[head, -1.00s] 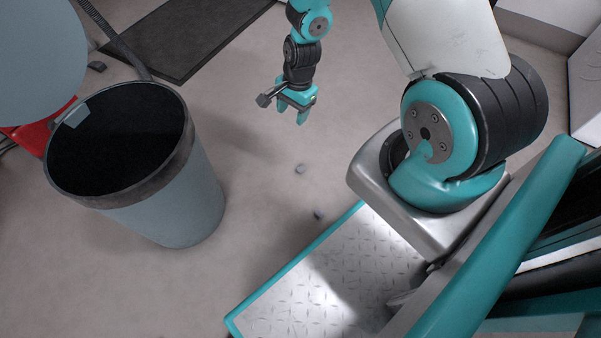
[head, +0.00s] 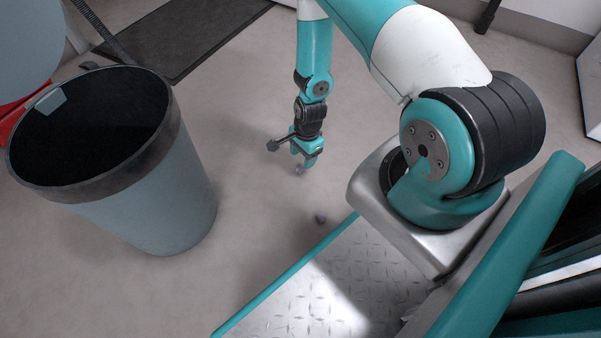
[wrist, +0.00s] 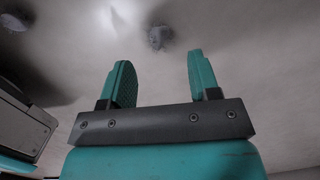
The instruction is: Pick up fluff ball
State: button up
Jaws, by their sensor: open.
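A small grey fluff ball (head: 299,169) lies on the floor right by my fingertips in the head view, partly hidden by them. In the wrist view this fluff ball (wrist: 160,37) shows ahead of the gap between the two teal fingers, not between them. My gripper (head: 308,160) points down close above the floor, open and empty; its spread fingers also show in the wrist view (wrist: 158,64). A second fluff ball (head: 320,218) lies on the floor beside the platform edge, and a grey lump at the wrist view's upper left (wrist: 12,22) looks like it.
A grey-blue bin (head: 150,215) with a dark open top stands at the left. My teal-edged metal platform is at the bottom. A dark mat (head: 180,35) lies at the back. The floor between bin and gripper is clear.

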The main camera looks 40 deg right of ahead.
aim_at(301, 167)
jog(key=shift+a+f+b, duration=0.2)
jog(key=shift+f+b, duration=1.05)
jog(key=shift+f, duration=0.1)
jog(key=shift+a+f+b, duration=0.2)
jog(key=shift+f+b, duration=1)
jog(key=shift+f, duration=0.1)
jog(key=shift+r, duration=0.1)
grip_shut()
